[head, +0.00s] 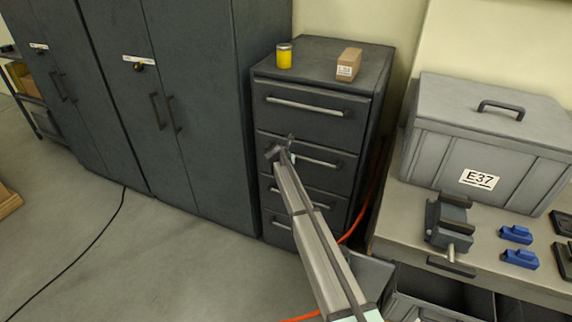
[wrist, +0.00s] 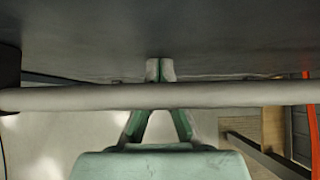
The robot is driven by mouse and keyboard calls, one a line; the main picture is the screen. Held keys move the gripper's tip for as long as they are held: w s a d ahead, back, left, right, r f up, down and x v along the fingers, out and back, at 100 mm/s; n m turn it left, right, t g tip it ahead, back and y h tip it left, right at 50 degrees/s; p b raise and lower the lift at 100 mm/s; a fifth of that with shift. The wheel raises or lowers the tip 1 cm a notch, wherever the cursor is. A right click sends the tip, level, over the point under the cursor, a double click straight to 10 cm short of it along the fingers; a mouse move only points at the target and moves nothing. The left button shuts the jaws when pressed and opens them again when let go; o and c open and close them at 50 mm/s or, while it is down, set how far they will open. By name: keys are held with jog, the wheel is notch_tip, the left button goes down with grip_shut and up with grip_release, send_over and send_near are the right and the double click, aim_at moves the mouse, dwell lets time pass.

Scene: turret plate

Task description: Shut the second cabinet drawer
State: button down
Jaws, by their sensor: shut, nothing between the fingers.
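The dark grey cabinet (head: 360,62) has a column of drawers with pale bar handles. The second drawer (head: 332,178) from the top looks almost flush with the others; I cannot tell whether a small gap remains. My gripper (head: 278,150) is at the left part of its front, near the handle (head: 318,162). In the wrist view, my gripper (wrist: 160,68) is shut and empty, its fingertips at the dark drawer face. The handle bar (wrist: 80,97) crosses in front of the fingers and hides part of them. Contact with the face cannot be told.
A yellow can (head: 284,57) and a brown box (head: 348,64) stand on the cabinet. Tall lockers (head: 190,110) adjoin on the left. A workbench (head: 400,225) with a grey case (head: 490,145) and a vise (head: 447,222) is at right. An orange cable runs on the floor.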

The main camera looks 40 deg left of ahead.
jog(key=shift+w+a+r, duration=0.1)
jog(key=shift+w+r, duration=0.15)
jog(key=shift+w, duration=0.2)
jog(key=s+d+r+b, duration=0.2)
jog(key=s+r, duration=0.4)
jog(key=s, duration=0.5)
jog(key=shift+s+r+b, duration=0.35)
jog(key=shift+s+b, duration=0.05)
jog(key=shift+b, duration=0.2)
